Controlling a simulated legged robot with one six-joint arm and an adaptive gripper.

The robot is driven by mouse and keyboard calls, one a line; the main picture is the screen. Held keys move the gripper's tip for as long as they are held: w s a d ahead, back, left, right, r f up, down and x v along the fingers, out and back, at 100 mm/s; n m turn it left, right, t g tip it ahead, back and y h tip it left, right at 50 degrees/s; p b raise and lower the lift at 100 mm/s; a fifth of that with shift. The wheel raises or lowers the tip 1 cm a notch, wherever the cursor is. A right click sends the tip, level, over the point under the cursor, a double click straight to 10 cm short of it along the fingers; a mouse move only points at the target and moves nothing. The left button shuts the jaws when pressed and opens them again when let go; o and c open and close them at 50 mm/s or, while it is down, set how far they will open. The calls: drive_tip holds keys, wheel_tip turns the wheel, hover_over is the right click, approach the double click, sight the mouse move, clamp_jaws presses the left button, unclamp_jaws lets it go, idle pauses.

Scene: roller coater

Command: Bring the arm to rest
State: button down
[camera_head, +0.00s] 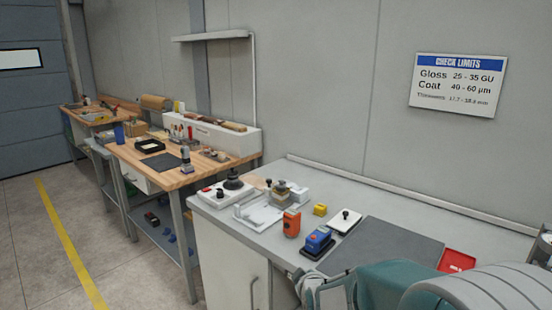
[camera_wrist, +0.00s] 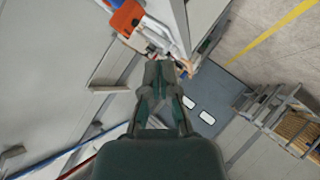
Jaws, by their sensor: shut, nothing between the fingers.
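My gripper (camera_wrist: 159,68) points away from the wrist camera, its dark green-grey fingers together and nothing between them. In the wrist view the picture is tilted, with the wall, floor and a grey door beyond the fingertips. Teal and grey parts of my own arm fill the lower right of the head view, in front of the grey worktop (camera_head: 270,228). I cannot tell from the pictures exactly how far the fingers are from the bench.
On the worktop stand an orange device (camera_head: 291,224), a blue device (camera_head: 318,239), a yellow block (camera_head: 320,210), a dark mat (camera_head: 385,248) and a red tray (camera_head: 457,261). A wooden bench (camera_head: 190,177) lies beyond. Open floor (camera_head: 40,230) is at left.

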drive_tip(key=s+d+r+m+g, duration=0.2)
drive_tip(key=s+d+r+m, duration=0.1)
drive_tip(key=s, duration=0.6)
drive_tip(key=s+d+r+m+g+h, duration=0.1)
drive_tip(key=s+d+r+m+g, duration=0.1)
drive_tip(key=s, duration=0.8)
drive_tip(key=s+d+r+m+g, duration=0.2)
drive_tip(key=s+d+r+m, duration=0.1)
drive_tip(key=s, duration=0.7)
drive_tip(key=shift+s+d+r+m+g+h, duration=0.35)
drive_tip(key=shift+r+m, duration=0.4)
drive_tip(key=shift+m, duration=0.45)
drive_tip(key=shift+w, duration=0.1)
